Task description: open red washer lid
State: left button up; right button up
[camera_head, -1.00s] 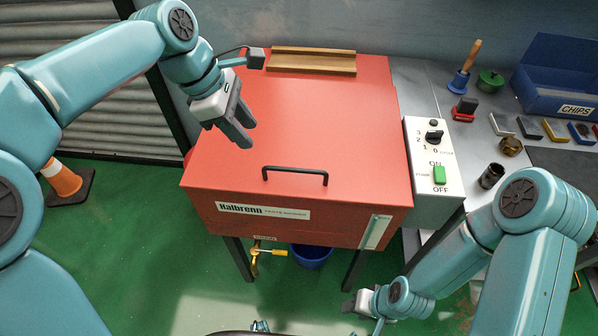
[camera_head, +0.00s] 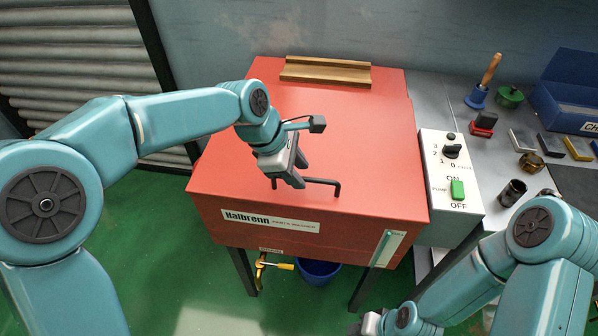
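The red washer (camera_head: 350,130) stands in the middle with its lid down. Its black bar handle (camera_head: 325,181) is near the lid's front edge. My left gripper (camera_head: 289,180) is over the lid at the left end of the handle, fingers pointing down and forward. It partly hides that end of the handle. The fingers look apart, but I cannot tell whether they touch or straddle the bar. My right gripper (camera_head: 362,326) is low at the bottom edge, in front of the washer and mostly cut off, so its fingers cannot be made out.
A wooden tray (camera_head: 325,72) lies on the back of the lid. A control box (camera_head: 451,180) with a dial and green switch stands right of the washer. The grey bench (camera_head: 430,105) beyond holds a brush, blocks and a blue bin (camera_head: 570,95). A yellow valve (camera_head: 262,267) is below the front.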

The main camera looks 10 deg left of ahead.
pick_arm(q)
jog(key=shift+d+f, duration=0.2)
jog(key=shift+f, duration=0.25)
jog(key=shift+w, duration=0.1)
grip_shut()
jog(key=shift+r, duration=0.1)
